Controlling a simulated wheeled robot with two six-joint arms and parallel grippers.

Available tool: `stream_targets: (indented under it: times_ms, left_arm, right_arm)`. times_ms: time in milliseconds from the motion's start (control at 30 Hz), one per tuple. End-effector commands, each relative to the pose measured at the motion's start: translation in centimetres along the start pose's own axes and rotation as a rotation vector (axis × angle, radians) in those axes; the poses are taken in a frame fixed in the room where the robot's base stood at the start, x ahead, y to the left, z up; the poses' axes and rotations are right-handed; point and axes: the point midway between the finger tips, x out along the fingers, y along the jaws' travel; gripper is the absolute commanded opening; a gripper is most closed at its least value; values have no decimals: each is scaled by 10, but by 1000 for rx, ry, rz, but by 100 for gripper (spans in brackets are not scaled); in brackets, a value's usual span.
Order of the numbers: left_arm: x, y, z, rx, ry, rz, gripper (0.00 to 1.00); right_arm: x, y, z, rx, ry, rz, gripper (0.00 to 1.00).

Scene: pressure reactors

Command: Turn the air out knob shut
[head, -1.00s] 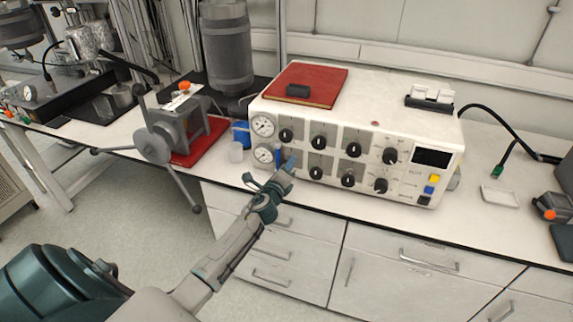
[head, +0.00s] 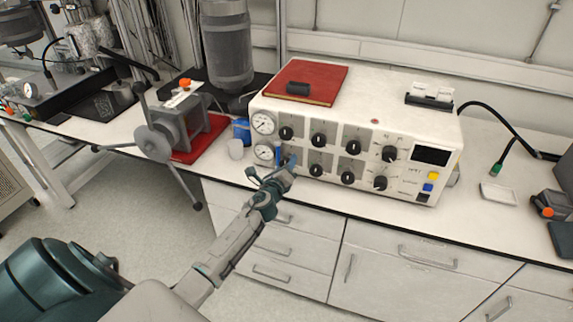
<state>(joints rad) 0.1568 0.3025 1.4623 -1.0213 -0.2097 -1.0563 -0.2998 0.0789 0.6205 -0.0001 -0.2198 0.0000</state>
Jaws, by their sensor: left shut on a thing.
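The white control box (head: 330,95) stands on the bench with two rows of black knobs on its front. My left gripper (head: 285,161) is at the lower left of this front, just right of the lower gauge (head: 264,152). My right gripper is not in view.
More black knobs, such as one in the lower row (head: 316,170), sit close to the right. A red book (head: 322,73) lies on the box. Bench space right of the box is partly clear.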

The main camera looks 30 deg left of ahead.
Motion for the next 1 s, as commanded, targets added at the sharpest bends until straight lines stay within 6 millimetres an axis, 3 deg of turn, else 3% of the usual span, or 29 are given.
stream_targets:
  times_ms: [33, 133, 533, 1000]
  left_arm:
    - [-1, 2, -2, 1, 2, 3, 43]
    - [-1, 2, -2, 1, 2, 3, 61]
    - [-9, 1, -1, 1, 1, 2, 61]
    - [-92, 2, -3, 2, 3, 1, 61]
  right_arm:
    - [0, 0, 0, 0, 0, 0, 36]
    - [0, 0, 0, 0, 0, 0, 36]
    - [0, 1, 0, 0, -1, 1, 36]
    - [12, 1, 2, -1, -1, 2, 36]
